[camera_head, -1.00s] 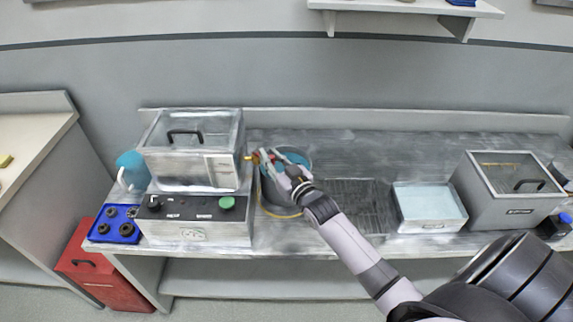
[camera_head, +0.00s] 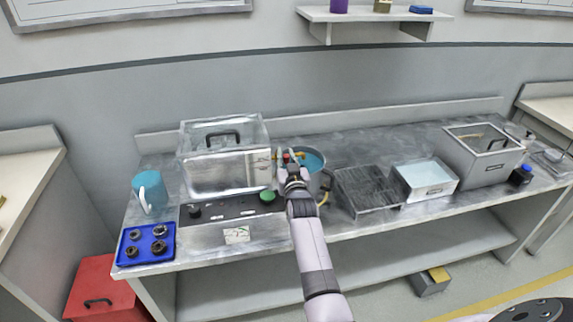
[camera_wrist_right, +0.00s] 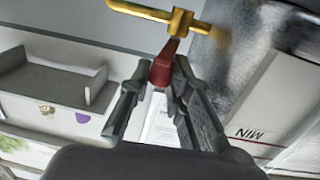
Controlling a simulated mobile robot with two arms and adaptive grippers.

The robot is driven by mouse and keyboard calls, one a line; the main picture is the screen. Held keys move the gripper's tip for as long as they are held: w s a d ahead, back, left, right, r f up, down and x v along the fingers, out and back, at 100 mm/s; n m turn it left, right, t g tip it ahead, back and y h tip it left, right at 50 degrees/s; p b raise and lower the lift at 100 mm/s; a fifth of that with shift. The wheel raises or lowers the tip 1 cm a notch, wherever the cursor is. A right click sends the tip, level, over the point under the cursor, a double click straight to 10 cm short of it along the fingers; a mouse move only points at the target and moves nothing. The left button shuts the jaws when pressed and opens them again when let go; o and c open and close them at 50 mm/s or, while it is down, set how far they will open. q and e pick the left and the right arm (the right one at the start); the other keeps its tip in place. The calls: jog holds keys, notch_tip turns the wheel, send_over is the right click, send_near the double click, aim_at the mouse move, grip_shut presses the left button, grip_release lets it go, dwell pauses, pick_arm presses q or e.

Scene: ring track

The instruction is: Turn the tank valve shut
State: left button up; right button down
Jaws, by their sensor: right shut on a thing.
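The tank (camera_head: 222,133) is a clear-lidded metal box with a black handle, on the left part of the bench. Its brass tap (camera_wrist_right: 180,25) with a red valve handle (camera_wrist_right: 163,68) shows in the right wrist view. My right gripper (camera_wrist_right: 157,86) is shut on the red handle, which lies between its fingertips. In the head view my right gripper (camera_head: 291,168) is at the tank's right side, hiding much of the tap; a bit of red (camera_head: 286,157) shows there. The "MIN" marking (camera_wrist_right: 253,133) is on the tank's side. My left gripper is out of view.
A round bucket with blue contents (camera_head: 314,161) stands right behind my right gripper. A control box with a green knob (camera_head: 267,197) is in front of the tank.

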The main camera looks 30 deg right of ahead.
aim_at(288, 156)
jog(key=shift+d+r+h, duration=0.3)
jog(key=shift+d+r, duration=0.15)
jog(key=shift+r, duration=0.05)
jog(key=c, duration=1.9)
grip_release()
jog(key=o, duration=0.4)
jog(key=shift+d+f, duration=0.25)
jog(key=shift+f, duration=0.15)
jog(key=shift+a, duration=0.35)
notch_tip(288, 156, up, 10)
jog(key=shift+r, duration=0.1)
jog(key=shift+c, duration=0.2)
